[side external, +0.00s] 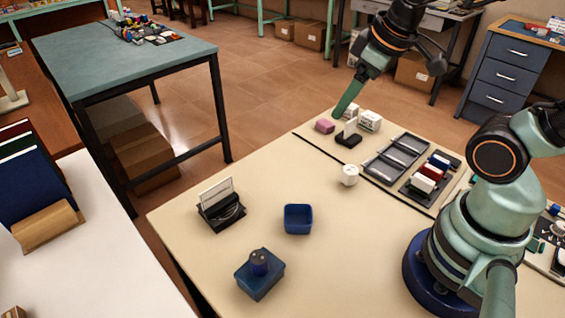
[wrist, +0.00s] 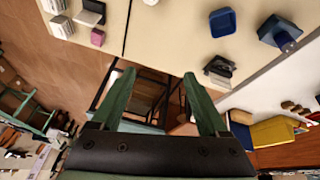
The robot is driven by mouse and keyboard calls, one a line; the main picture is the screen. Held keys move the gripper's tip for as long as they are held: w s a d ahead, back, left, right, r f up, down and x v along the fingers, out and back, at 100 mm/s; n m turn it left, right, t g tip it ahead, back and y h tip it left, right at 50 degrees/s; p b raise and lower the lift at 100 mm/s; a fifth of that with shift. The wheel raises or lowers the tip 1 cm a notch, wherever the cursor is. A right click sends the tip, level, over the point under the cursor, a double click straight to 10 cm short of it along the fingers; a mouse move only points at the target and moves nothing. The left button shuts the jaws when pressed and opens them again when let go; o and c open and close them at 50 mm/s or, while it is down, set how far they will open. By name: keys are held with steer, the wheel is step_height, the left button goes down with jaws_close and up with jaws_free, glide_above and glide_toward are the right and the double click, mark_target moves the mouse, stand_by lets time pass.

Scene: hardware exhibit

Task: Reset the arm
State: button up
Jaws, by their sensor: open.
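My gripper (side external: 345,100) is at the top centre of the side view, near the table's far edge and left of the white boxes. Its green fingers point down and left. In the wrist view my gripper (wrist: 159,76) shows two green fingers spread apart with nothing between them, so it is open and empty. Past the fingers the wrist view shows the table edge and the floor.
On the cream table (side external: 250,180) are a blue bin (side external: 298,219), a dark blue box (side external: 259,274), a black card holder (side external: 222,206), a white round piece (side external: 349,175), a pink block (side external: 325,126) and black trays (side external: 397,158). The table's middle is mostly clear.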

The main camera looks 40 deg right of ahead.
steer(key=m, duration=0.1)
steer(key=r+m, duration=0.1)
steer(key=a, duration=0.1)
steer(key=shift+s+r+m+t, duration=0.25)
steer(key=shift+r+m+t, duration=0.1)
steer(key=shift+m+t, duration=0.05)
stand_by(1.0)
